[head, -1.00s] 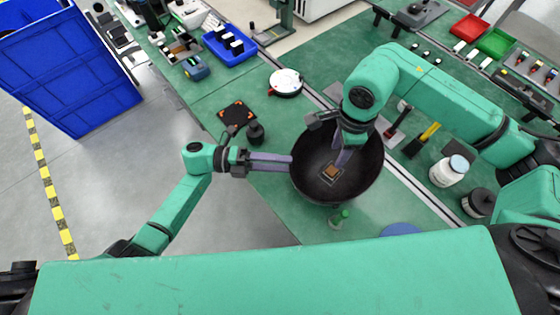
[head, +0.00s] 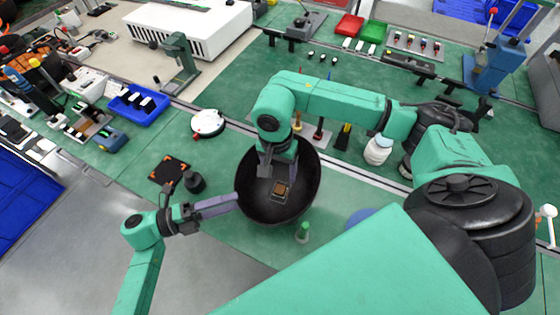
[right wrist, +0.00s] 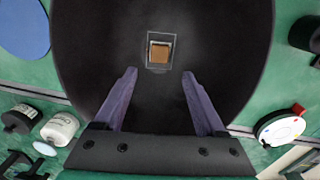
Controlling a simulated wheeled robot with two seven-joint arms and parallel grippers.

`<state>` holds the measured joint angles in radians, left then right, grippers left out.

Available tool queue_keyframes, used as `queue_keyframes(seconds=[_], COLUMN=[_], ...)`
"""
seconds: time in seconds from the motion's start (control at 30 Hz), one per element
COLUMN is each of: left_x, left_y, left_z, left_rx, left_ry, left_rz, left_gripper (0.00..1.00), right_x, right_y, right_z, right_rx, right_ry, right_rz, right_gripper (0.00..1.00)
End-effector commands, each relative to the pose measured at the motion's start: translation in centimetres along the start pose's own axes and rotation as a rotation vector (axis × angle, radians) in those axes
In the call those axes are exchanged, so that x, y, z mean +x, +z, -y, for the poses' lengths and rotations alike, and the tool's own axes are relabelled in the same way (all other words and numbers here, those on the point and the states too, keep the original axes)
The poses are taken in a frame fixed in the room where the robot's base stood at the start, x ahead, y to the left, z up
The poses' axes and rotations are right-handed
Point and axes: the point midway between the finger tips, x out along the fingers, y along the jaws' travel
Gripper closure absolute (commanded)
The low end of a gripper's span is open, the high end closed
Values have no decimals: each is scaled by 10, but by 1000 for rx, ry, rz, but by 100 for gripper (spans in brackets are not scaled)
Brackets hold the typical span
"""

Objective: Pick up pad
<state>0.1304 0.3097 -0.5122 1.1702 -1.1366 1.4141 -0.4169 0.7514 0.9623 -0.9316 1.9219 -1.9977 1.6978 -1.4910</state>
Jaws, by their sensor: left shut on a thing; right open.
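A small brown square pad (head: 281,189) lies in a clear square holder inside a dark round bowl (head: 252,206). In the right wrist view the pad (right wrist: 160,52) sits just ahead of the fingertips, near the bowl's middle. My right gripper (right wrist: 159,76) is open and empty, pointing into the bowl with the pad beyond its fingers. It also shows in the head view (head: 264,172), partly hidden by its own wrist. My left gripper (head: 236,201) is shut on the bowl's left rim.
A green-capped bottle (head: 302,233) stands just in front of the bowl. A black square plate with orange corners (head: 168,171) and a small black jar (head: 195,183) lie left. A white round device (head: 208,123) is behind. White bottles (head: 378,150) stand right.

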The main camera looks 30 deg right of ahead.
Motion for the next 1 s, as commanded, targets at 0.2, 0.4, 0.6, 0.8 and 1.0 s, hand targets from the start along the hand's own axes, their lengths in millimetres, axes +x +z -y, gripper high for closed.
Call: queue_keyframes(seconds=[0.2, 0.4, 0.6, 0.8, 1.0], left_x=[0, 0, 0, 0, 0], left_y=[0, 0, 0, 0, 0], left_z=[-1, -1, -1, -1, -1], left_rx=[-1, -1, -1, -1, -1], left_ry=[2, 2, 2, 2, 2], left_rz=[0, 0, 0, 0, 0], left_gripper=[100, 100, 100, 100, 100], right_x=[34, 63, 64, 64, 63], right_y=[2, 2, 2, 2, 2], right_z=[-1, -1, -1, -1, -1], right_rx=[2, 2, 2, 2, 2], right_ry=[1, -1, -2, -2, -2], right_rz=[3, 1, -1, -1, -1], right_gripper=[28, 28, 31, 100, 100])
